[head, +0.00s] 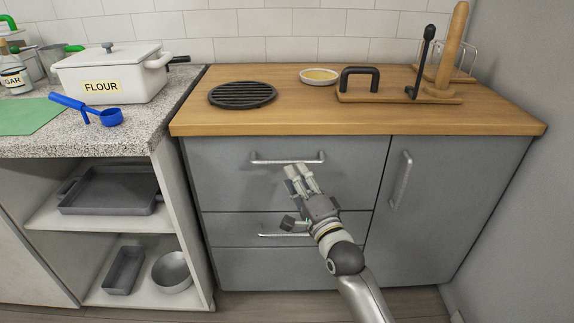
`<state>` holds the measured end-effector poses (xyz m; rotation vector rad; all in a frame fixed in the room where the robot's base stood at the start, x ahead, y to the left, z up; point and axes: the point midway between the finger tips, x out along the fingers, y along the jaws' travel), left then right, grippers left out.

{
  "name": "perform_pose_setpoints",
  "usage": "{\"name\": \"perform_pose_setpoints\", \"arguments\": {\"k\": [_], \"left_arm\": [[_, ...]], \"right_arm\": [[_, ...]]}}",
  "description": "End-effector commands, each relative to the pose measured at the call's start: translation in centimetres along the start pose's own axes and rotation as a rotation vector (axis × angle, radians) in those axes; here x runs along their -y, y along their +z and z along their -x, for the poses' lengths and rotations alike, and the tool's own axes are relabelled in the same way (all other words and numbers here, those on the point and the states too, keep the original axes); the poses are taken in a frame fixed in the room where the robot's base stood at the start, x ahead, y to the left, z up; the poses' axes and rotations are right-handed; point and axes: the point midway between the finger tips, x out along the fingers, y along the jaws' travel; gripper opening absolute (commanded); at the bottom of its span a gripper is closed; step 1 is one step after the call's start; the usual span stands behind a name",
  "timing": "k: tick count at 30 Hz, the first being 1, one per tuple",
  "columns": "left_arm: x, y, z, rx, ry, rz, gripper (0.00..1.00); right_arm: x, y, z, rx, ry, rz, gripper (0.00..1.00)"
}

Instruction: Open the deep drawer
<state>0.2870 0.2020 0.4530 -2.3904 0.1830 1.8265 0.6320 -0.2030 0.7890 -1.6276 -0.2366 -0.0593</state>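The grey cabinet's top drawer (235,180) is shut, with a horizontal metal bar handle (265,159). Its front looks the tallest of the drawer fronts in this view. A lower drawer (225,226) is also shut; its bar handle (270,235) is partly hidden by my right arm. My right gripper (296,167) is in front of the top drawer, just below the right half of its handle. Its two fingers point up toward the bar and show a gap between them, with nothing held. Whether they touch the bar is unclear. My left gripper is out of view.
A cabinet door (440,200) with a vertical handle (401,180) is to the right. The wooden top (210,125) holds a black trivet (242,94), a small dish (319,77) and a wooden stand (400,98). Open shelves (85,217) with metal pans stand at left. A wall bounds the right.

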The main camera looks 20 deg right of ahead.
Motion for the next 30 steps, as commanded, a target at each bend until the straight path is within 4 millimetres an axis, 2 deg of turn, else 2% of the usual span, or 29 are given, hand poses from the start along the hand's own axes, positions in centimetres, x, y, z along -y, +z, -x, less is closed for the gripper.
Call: {"name": "perform_pose_setpoints", "arguments": {"k": [6, 12, 24, 26, 30], "left_arm": [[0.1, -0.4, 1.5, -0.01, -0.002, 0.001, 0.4], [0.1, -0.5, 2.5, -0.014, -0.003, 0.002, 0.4], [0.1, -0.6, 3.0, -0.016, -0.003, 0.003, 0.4], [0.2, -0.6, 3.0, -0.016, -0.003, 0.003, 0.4], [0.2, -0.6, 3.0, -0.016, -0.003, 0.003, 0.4]], "right_arm": [[0.0, 0.1, -3.6, 0.001, -0.001, 0.001, 0.34], [-0.1, 0.1, -5.5, 0.001, 0.0, 0.0, 0.34], [-0.1, 0.1, -6.1, 0.001, 0.001, 0.001, 0.34], [-0.1, 0.1, -6.1, 0.001, 0.001, 0.001, 0.28], [-0.1, 0.1, -6.1, 0.001, 0.001, 0.001, 0.1]]}}
